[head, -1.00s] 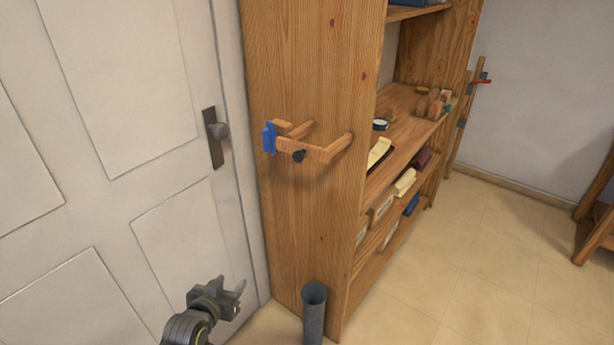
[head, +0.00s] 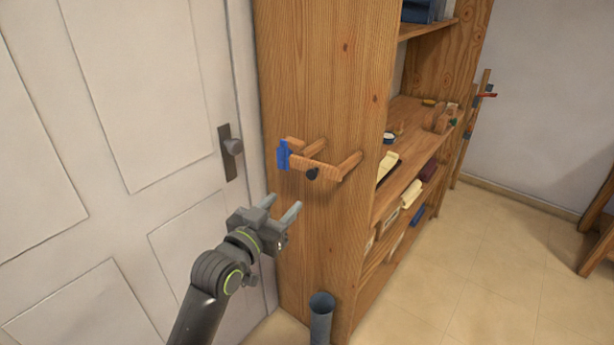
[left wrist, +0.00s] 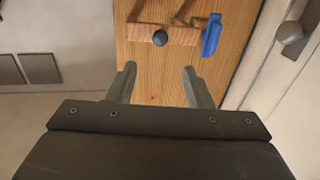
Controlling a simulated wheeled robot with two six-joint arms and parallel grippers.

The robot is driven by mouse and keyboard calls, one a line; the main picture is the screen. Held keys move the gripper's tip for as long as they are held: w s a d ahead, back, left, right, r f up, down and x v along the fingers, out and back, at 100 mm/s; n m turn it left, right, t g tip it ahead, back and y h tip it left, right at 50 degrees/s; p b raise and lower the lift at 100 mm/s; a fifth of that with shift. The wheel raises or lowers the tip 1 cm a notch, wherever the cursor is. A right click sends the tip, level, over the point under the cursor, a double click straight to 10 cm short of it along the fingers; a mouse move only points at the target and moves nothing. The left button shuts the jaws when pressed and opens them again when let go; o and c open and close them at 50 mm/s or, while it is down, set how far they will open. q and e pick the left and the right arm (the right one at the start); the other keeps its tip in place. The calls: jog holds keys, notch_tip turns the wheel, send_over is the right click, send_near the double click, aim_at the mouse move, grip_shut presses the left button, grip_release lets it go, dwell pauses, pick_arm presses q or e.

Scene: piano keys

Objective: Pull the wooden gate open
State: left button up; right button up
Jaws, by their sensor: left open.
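The wooden gate (head: 314,168) is a small bar on wooden arms on the side panel of a tall wooden shelf unit. It has a dark round knob (head: 312,174) and a blue piece (head: 283,155) at its left end. My left gripper (head: 284,207) is open and empty, just below and left of the gate, its fingers pointing up toward it. In the left wrist view the gate's bar (left wrist: 178,36) and knob (left wrist: 160,38) lie beyond and above the open fingers, apart from them. My right gripper is not in view.
A white door (head: 130,120) with a dark handle (head: 231,147) stands close on the left. A grey tube (head: 321,318) stands on the floor by the shelf unit (head: 330,60). Shelves with several items face right. The floor (head: 480,260) there is clear.

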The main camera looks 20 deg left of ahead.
aim_at(310, 176)
pick_arm(q)
jog(key=w, duration=0.3)
jog(key=w+d+p, duration=0.1)
jog(key=w, duration=0.3)
jog(key=w+d+p, duration=0.1)
jog(key=w, duration=0.3)
jog(key=shift+w, duration=0.1)
jog(key=shift+c, duration=0.3)
grip_shut()
